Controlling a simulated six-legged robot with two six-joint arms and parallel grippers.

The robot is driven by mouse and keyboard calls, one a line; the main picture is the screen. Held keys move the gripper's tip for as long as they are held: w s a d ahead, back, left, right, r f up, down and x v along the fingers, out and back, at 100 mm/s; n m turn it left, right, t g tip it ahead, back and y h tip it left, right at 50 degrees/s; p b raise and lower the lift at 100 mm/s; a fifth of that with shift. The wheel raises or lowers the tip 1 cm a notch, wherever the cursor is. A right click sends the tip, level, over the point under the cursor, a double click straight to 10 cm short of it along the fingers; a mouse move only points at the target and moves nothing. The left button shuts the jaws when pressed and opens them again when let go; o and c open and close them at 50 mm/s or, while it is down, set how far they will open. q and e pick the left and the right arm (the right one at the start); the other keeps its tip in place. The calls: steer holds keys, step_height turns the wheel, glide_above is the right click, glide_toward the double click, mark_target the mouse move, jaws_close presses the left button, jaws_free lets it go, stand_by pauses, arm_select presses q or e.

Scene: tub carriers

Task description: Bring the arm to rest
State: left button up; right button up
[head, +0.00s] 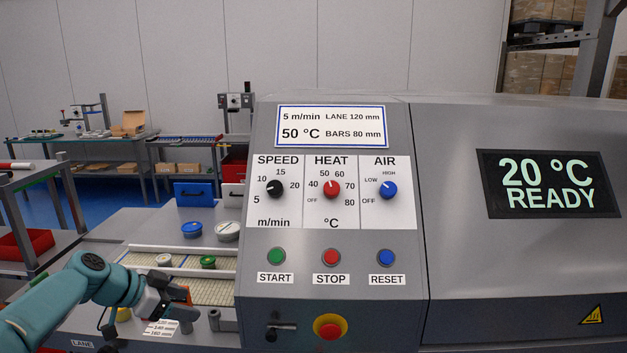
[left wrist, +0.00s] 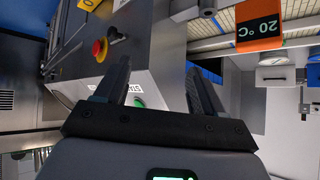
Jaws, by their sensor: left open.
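My left arm (head: 60,295) comes in from the lower left in the head view. Its left gripper (head: 172,298) is over the front of the conveyor, left of the control panel (head: 255,300). In the left wrist view the left gripper (left wrist: 158,84) has its two dark fingers spread apart, with nothing held between them. The panel's green START button (left wrist: 138,102) shows beyond the fingers there. My right gripper is not in view.
The machine panel has three knobs, START, STOP and RESET buttons and a red emergency stop (head: 327,328). The display (head: 541,184) reads 20 °C READY. Tubs, including a blue-lidded one (head: 192,229), stand behind the conveyor.

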arm_select(q)
steer(key=s+d+f+n+g+y, duration=0.1)
steer(key=d+f+n, duration=0.1)
steer(key=f, duration=0.6)
steer(key=d+f+n+g, duration=0.1)
steer(key=d+f+n, duration=0.1)
steer(key=f, duration=0.6)
steer(key=s+d+f+n+g+y+b, duration=0.1)
steer(key=s+d+f+n, duration=0.15)
steer(key=s+f, duration=0.5)
steer(key=s+d+f+n+g+y, duration=0.1)
steer(key=s+d+f+n, duration=0.15)
steer(key=s+f, duration=0.5)
steer(key=s+d+f+n+g, duration=0.1)
steer(key=s+d+f, duration=0.2)
steer(key=s, duration=0.6)
steer(key=s+d+f+n+g, duration=0.1)
steer(key=s+d+f, duration=0.3)
steer(key=s, duration=0.6)
steer(key=shift+f+n+b, duration=0.15)
steer(key=shift+n+b, duration=0.3)
steer(key=shift+n, duration=0.35)
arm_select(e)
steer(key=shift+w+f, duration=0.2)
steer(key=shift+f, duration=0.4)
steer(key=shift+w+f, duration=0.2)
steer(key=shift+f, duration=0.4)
